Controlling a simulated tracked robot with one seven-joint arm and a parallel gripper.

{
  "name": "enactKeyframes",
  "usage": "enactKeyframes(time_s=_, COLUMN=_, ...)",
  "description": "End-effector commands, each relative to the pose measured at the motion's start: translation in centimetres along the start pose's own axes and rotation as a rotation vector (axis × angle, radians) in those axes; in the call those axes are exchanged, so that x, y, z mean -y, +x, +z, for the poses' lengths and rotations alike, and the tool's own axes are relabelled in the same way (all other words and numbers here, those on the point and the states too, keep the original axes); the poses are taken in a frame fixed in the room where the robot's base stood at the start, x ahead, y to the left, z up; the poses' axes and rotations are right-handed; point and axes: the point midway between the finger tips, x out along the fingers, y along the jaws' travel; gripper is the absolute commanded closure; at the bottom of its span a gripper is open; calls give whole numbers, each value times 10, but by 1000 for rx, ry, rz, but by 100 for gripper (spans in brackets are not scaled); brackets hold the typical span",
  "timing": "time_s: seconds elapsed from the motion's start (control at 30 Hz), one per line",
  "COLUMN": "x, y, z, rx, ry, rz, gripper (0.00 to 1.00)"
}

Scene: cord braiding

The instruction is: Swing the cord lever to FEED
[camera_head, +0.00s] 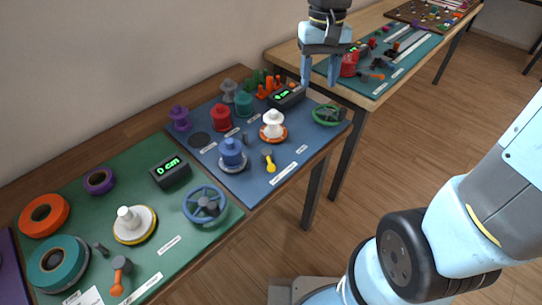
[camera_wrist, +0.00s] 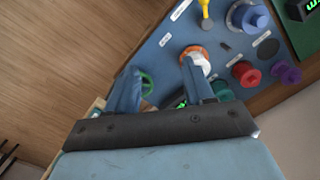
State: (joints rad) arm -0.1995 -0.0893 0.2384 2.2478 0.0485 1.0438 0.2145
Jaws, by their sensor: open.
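My gripper (camera_head: 319,82) hangs fingers down over the far right end of the blue mat (camera_head: 290,178), open and empty. Its two fingers also show apart in the wrist view (camera_wrist: 158,82). A small lever with a yellow handle (camera_head: 269,160) stands near the front of the blue mat, well left of and nearer than my gripper; its yellow handle shows at the top of the wrist view (camera_wrist: 205,8). An orange-handled lever (camera_head: 119,275) stands on the green mat, and another (camera_head: 371,75) on the teal mat. The labels are too small to read.
On the blue mat are a blue spool (camera_head: 231,152), a white spool (camera_head: 272,123), a red spool (camera_head: 221,117), a green handwheel (camera_head: 328,115) and a black display (camera_head: 287,97) near my fingers. A blue handwheel (camera_head: 205,205) is on the green mat. Open floor lies right.

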Motion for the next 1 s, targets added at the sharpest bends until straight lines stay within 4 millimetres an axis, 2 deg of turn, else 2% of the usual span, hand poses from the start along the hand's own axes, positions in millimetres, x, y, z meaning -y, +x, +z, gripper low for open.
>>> enactKeyframes(time_s=0.03, x=13, y=11, z=-6, rx=40, ry=-16, rz=-1, gripper=48)
enactKeyframes(time_s=0.3, x=73, y=60, z=-24, rx=215, ry=-77, rz=-2, gripper=48)
enactKeyframes(time_s=0.5, x=103, y=85, z=-27, rx=301, ry=-103, rz=-1, gripper=48)
enactKeyframes(time_s=0.77, x=114, y=100, z=-25, rx=332, ry=-113, rz=0, gripper=48)
enactKeyframes(time_s=1.0, x=112, y=133, z=-13, rx=333, ry=-113, rz=2, gripper=48)
